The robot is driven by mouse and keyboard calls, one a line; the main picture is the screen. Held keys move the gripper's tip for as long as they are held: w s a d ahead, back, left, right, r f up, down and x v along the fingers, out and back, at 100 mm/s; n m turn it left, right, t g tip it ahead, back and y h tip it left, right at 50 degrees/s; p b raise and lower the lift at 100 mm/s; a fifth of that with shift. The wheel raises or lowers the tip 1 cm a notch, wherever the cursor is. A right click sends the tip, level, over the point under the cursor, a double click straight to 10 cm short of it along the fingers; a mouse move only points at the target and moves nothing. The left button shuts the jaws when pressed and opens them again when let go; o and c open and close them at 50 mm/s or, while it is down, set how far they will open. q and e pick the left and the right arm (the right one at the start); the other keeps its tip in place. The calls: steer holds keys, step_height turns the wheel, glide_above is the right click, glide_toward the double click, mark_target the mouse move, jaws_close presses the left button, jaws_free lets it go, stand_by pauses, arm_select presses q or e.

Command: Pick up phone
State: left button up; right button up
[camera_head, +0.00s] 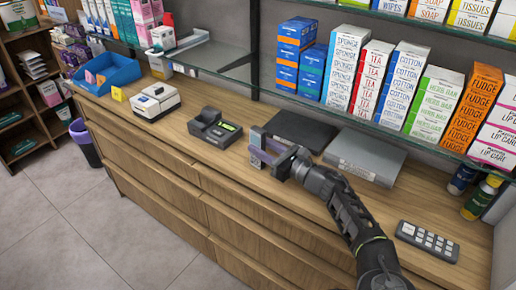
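A keypad (428,241) lies at the right. A glass shelf (225,66) with boxes overhangs the counter (165,132).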

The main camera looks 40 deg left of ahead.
arm_select(q)
jaws_close()
steer(key=shift+r, duration=0.1)
stand_by(0.5)
step_height(320, 180, up, 18)
steer(key=b, duration=0.2)
stand_by(0.8)
